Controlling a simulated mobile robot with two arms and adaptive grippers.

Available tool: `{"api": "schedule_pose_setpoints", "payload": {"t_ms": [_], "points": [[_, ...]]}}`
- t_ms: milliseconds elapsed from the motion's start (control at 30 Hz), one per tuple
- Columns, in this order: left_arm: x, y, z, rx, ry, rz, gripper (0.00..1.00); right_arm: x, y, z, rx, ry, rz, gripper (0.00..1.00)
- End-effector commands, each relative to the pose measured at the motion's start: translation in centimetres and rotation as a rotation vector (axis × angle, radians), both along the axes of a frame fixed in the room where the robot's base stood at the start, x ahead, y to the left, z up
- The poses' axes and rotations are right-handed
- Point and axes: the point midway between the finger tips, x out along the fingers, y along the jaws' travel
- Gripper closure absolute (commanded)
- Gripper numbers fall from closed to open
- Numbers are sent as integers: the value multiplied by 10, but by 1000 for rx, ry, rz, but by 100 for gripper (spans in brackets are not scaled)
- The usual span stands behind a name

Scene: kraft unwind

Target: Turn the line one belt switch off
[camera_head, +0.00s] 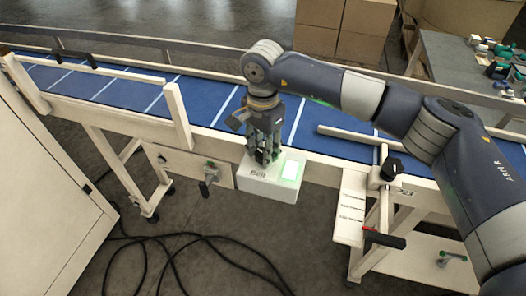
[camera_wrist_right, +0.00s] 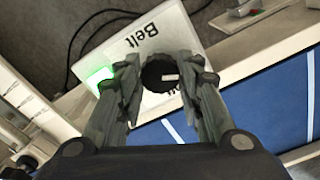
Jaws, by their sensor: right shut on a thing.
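The belt switch is a white box (camera_head: 270,188) marked "Belt" on the near side of the conveyor. Its green indicator (camera_head: 291,170) is lit, and the lit green also shows in the right wrist view (camera_wrist_right: 98,79). A round black knob (camera_wrist_right: 160,75) with a pale mark stands on the box. My right gripper (camera_head: 264,158) points down at the box top. In the right wrist view its fingers (camera_wrist_right: 160,82) are on both sides of the knob, shut on it. In the head view the fingers hide the knob. My left gripper is not in view.
The blue conveyor belt (camera_head: 120,88) runs behind the box. A lever handle (camera_head: 210,173) is left of the box, and a red-and-black handle (camera_head: 384,238) is to its right. Black cables (camera_head: 200,238) lie on the floor. Cardboard boxes (camera_head: 342,27) stand behind.

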Motion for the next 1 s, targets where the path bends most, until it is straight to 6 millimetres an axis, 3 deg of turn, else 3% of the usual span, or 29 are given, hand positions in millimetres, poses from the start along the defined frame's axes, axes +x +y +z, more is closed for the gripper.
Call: {"api": "schedule_pose_setpoints", "payload": {"t_ms": [33, 400, 1000], "points": [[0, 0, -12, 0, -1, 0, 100, 0, 0, -5, 1, -2, -32, 90], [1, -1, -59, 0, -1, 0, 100, 1, 0, -6, 1, -3, -365, 90], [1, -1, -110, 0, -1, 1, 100, 0, 0, -3, 1, -2, -902, 90]]}}
